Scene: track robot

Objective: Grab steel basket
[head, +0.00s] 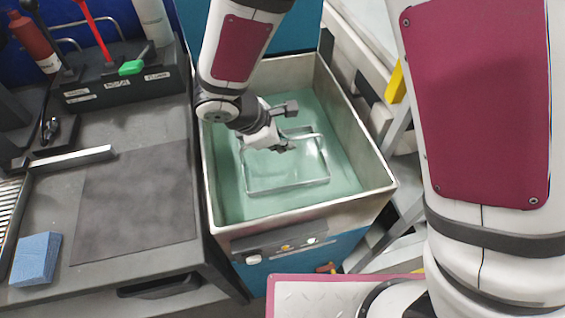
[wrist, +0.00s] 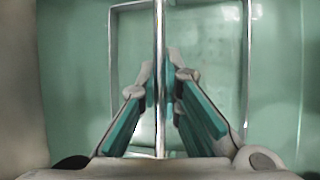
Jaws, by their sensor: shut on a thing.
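The steel basket (head: 288,187) is a thin rectangular wire frame standing in the green liquid of an open tank (head: 300,221). My gripper (head: 284,148) reaches down into the tank over the basket. In the wrist view, the fingers of my gripper (wrist: 163,78) are shut on the basket's straight handle bar (wrist: 159,28), which runs between them. The rest of the basket's frame (wrist: 246,60) shows below, on both sides of the fingers. My arm hides the tank's far left corner in the head view.
The tank's raised metal walls surround my gripper. A dark bench on the left bears a flat mat (head: 140,200), a blue sponge (head: 36,258) and a tool holder (head: 120,78) with several tools. A slanted rail (head: 360,75) stands at the right.

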